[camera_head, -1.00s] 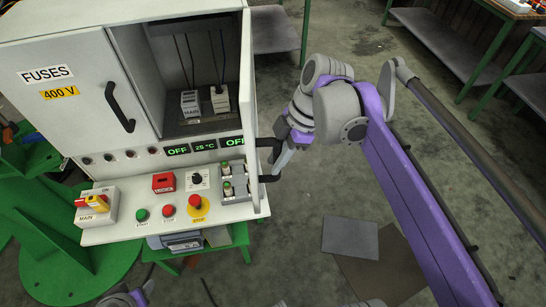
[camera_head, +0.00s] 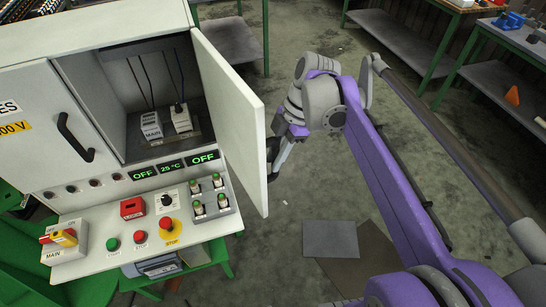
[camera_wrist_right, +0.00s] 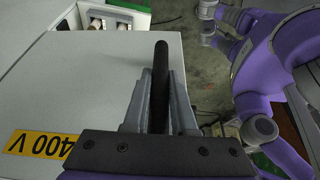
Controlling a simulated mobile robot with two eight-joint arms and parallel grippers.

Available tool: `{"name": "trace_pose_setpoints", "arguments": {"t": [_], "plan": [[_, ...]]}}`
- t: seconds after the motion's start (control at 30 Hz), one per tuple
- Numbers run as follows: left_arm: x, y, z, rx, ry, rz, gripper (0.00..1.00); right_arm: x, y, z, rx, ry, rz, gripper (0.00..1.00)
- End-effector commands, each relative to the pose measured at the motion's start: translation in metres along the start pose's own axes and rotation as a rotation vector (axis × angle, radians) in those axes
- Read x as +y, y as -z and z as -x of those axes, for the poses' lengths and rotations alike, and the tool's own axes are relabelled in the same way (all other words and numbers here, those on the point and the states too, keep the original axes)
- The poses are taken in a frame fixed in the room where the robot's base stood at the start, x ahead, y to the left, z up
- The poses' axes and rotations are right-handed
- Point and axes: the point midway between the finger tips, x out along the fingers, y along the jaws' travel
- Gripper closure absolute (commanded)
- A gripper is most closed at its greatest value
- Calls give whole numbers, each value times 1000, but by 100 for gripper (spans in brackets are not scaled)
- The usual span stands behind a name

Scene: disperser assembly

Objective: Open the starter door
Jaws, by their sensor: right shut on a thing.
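The starter door is the cabinet's right-hand white door (camera_head: 230,115); in the head view it stands swung out, with its inner face showing. Its outer face (camera_wrist_right: 90,90) fills the left of the right wrist view, with a yellow 400 V label (camera_wrist_right: 40,144). My right gripper (camera_head: 277,152) is at the door's outer side, near its free edge. In the right wrist view, the fingers of this gripper (camera_wrist_right: 160,100) are closed around the black bar handle (camera_wrist_right: 161,60). My left gripper is not in view.
The left door (camera_head: 60,125) is closed. The open compartment holds two MAIN-type blocks (camera_head: 165,122) with wires. Buttons, a yellow-ringed stop knob (camera_head: 170,225) and several green-topped parts (camera_head: 210,195) sit on the ledge below.

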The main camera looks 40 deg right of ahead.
Motion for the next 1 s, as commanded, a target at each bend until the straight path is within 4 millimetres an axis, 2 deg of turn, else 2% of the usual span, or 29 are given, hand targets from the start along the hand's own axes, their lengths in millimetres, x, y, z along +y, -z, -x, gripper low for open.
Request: {"name": "trace_pose_setpoints", "arguments": {"t": [0.2,0.23,0.37,0.4,0.67,0.77,0.87,1.0], "plan": [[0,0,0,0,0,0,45,1,0,1,1,-1,-2,100],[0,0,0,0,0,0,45,1,1,1,1,-1,-2,72],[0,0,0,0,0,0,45,0,0,1,1,-1,-1,48],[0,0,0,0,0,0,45,0,0,1,0,-1,-1,45],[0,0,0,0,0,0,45,0,0,1,0,-1,-1,45],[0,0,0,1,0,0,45,0,0,6,0,-1,-1,45],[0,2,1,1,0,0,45,0,0,20,0,-1,-2,45],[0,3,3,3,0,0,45,1,0,50,0,-2,-2,45]]}}
